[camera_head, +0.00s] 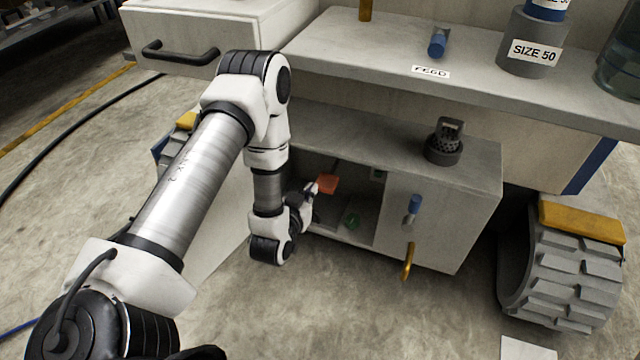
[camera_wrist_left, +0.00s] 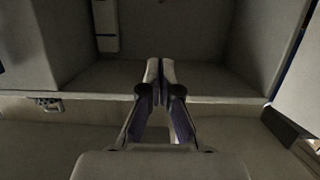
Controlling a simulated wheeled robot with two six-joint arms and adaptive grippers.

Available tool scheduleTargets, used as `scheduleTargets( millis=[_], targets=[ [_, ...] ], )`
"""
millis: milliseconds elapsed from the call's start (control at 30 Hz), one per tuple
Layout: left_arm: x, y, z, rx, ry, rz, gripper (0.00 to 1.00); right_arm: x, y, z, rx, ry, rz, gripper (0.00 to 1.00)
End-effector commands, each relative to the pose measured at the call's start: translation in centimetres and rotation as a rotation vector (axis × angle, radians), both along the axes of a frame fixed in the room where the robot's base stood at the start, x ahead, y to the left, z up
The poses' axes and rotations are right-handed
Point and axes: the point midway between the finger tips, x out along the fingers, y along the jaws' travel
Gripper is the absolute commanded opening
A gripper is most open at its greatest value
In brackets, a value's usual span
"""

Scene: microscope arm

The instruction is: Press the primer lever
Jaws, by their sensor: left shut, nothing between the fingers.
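A red-orange paddle (camera_head: 328,184), which may be the primer lever, shows in the open compartment of the low grey cabinet (camera_head: 455,220). My left gripper (camera_head: 314,188) is at the compartment opening, close beside the paddle on its left. I cannot tell whether they touch. In the left wrist view the left gripper (camera_wrist_left: 160,64) has its fingertips together with nothing between them, in front of the bare compartment interior. The paddle is not clearly visible there. My right gripper is not in view.
A green object (camera_head: 352,221) lies in the compartment. A dark perforated fixture (camera_head: 444,142) stands on top. The grey counter (camera_head: 390,50) overhangs behind. A treaded wheel (camera_head: 565,275) is at right.

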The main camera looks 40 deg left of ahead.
Motion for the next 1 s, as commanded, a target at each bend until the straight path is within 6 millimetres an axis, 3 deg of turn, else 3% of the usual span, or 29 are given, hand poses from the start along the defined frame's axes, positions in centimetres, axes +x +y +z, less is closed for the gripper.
scheduleTargets(
  millis=[167,500,700,1000],
  targets=[
    [2.2,0.6,-0.8,0.001,-0.005,0.001,0.0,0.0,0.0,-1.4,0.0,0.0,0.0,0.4],
    [9.2,2.2,-2.8,0.002,-0.005,0.001,0.0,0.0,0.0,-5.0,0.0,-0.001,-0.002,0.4],
    [9.2,2.2,-6.0,0.002,0.001,0.0,0.0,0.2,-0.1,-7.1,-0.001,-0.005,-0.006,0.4],
    [9.2,2.2,-6.3,0.001,0.0,0.001,0.0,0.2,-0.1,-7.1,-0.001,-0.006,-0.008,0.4]
  ],
)
